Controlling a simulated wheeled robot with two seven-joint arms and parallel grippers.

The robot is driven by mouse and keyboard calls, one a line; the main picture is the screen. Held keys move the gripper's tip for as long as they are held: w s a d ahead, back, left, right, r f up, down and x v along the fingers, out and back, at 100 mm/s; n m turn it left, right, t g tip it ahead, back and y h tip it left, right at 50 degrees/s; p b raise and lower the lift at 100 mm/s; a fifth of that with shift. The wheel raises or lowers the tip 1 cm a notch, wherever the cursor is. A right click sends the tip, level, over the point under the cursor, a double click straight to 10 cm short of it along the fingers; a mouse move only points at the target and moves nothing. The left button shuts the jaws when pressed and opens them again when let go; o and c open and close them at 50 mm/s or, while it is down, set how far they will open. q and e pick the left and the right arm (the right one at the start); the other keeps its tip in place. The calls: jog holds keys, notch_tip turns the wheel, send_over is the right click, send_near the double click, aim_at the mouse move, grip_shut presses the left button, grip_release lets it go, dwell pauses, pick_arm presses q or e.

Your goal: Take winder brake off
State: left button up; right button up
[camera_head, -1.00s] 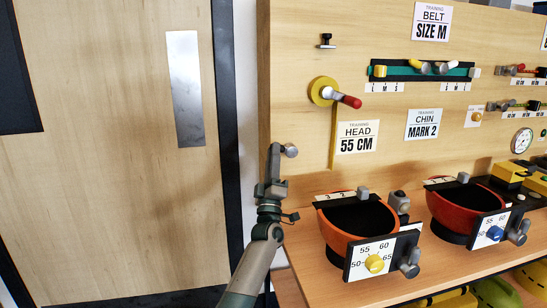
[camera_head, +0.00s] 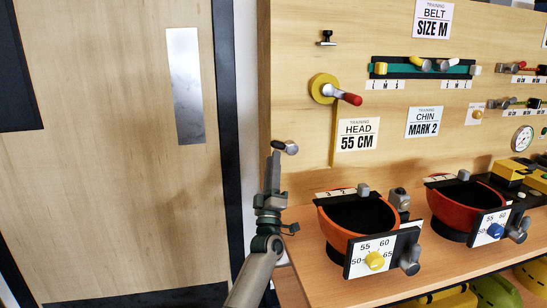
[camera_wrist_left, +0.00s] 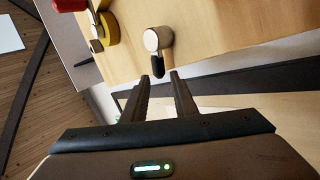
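The winder is a yellow disc (camera_head: 322,88) with a silver crank and red handle (camera_head: 347,98) on the upright board. Below it, near the board's left edge, sits a silver knob (camera_head: 291,148), apparently the brake. In the left wrist view the knob (camera_wrist_left: 157,38) has a short black lever (camera_wrist_left: 158,63) pointing toward my fingers. My left gripper (camera_head: 273,158) is just beside the knob in the head view. In the wrist view the left gripper (camera_wrist_left: 160,78) is open, its fingertips just short of the lever's end or level with it; contact cannot be told. My right gripper is not in view.
A green belt strip (camera_head: 422,70) and label cards hang on the board. A wooden door (camera_head: 110,150) is at left.

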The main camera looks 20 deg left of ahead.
pick_arm(q)
jog(key=v, duration=0.4)
dwell(0.3)
